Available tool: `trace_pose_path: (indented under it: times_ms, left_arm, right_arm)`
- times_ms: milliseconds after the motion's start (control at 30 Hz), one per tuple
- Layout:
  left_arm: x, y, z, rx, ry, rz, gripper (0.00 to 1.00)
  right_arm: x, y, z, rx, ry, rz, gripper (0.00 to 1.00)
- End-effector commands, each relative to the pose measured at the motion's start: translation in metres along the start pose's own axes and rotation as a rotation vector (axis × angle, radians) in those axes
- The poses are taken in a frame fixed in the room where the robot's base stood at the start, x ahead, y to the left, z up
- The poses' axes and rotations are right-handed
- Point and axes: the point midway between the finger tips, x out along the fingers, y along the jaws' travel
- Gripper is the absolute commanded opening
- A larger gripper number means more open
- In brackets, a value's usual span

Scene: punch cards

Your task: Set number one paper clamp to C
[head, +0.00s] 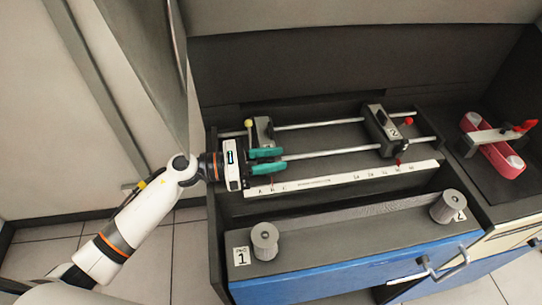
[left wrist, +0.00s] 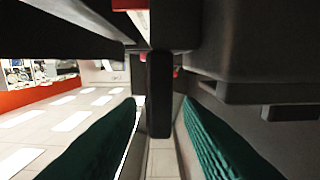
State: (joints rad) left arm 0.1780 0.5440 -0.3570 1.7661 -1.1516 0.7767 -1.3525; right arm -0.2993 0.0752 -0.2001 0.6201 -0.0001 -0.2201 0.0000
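The number one paper clamp (head: 264,130) is the left dark block on two metal rods, with a yellow knob (head: 248,122) at its back left. The white scale (head: 340,179) in front has small letters, too small to read surely. A red pointer (head: 272,182) stands near the marks at its left end. My left gripper (head: 267,161) has teal fingers, apart, over the front rod, hiding the clamp's front part. In the left wrist view, a dark upright bar (left wrist: 159,95) stands between the fingers, with narrow gaps on both sides. My right gripper is not in view.
The number two clamp (head: 383,128) with a red knob (head: 408,121) sits farther right on the rods. Two grey rollers (head: 265,241) (head: 447,206) stand in front on the blue-fronted cabinet (head: 350,268). A red and white device (head: 494,147) is at the far right.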

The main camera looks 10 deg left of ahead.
Motion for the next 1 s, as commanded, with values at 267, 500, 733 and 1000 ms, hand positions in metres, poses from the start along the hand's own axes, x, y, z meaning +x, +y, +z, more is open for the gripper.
trace_pose_path:
  times_ms: [267,500,733,1000]
  left_arm:
    - [0.0,0.0,0.0,0.0,0.001,0.0,0.0]
    - [0.0,0.0,0.0,0.0,0.001,0.0,0.0]
    - [0.027,0.0,0.001,0.002,0.004,0.002,0.0]
    - [0.034,0.0,-0.001,0.0,0.003,0.0,0.0]
  right_arm:
    - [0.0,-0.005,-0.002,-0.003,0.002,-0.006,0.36]
    - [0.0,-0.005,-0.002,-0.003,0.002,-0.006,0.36]
    - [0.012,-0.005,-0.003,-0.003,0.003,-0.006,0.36]
    - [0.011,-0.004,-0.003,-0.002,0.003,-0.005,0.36]
